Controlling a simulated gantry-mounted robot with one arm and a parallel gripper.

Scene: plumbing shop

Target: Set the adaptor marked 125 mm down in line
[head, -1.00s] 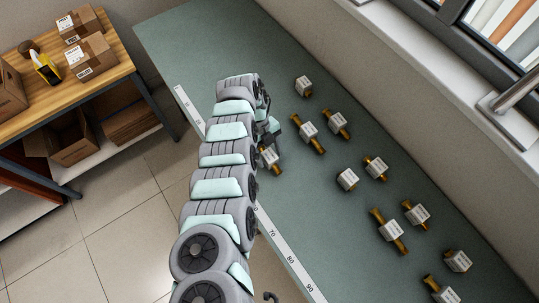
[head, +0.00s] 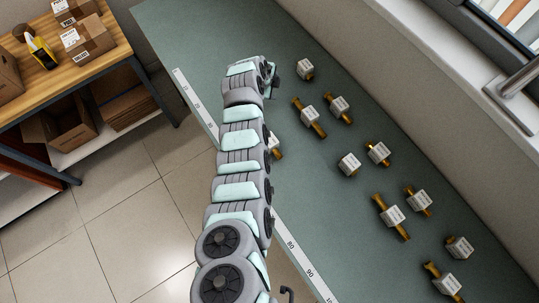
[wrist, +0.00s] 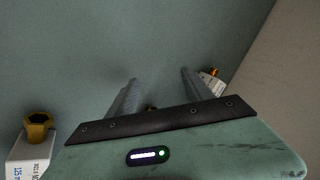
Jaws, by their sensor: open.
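Several brass adaptors with white labelled blocks lie on the green bench. Their markings are too small to read in the head view, so I cannot tell which is 125 mm. One adaptor (head: 276,149) lies beside the ruler, partly hidden by my arm. My gripper (head: 274,80) is open, toward the far end of the bench, left of a white-block adaptor (head: 305,68). Another (wrist: 212,82) is partly hidden behind the right finger.
A ruler strip (head: 290,244) runs along the bench's left edge. Two longer adaptors (head: 309,116) (head: 391,215) and several others lie to the right. A wall and window sill bound the right side. The far bench end (head: 190,35) is clear. A wooden table (head: 90,65) holds boxes.

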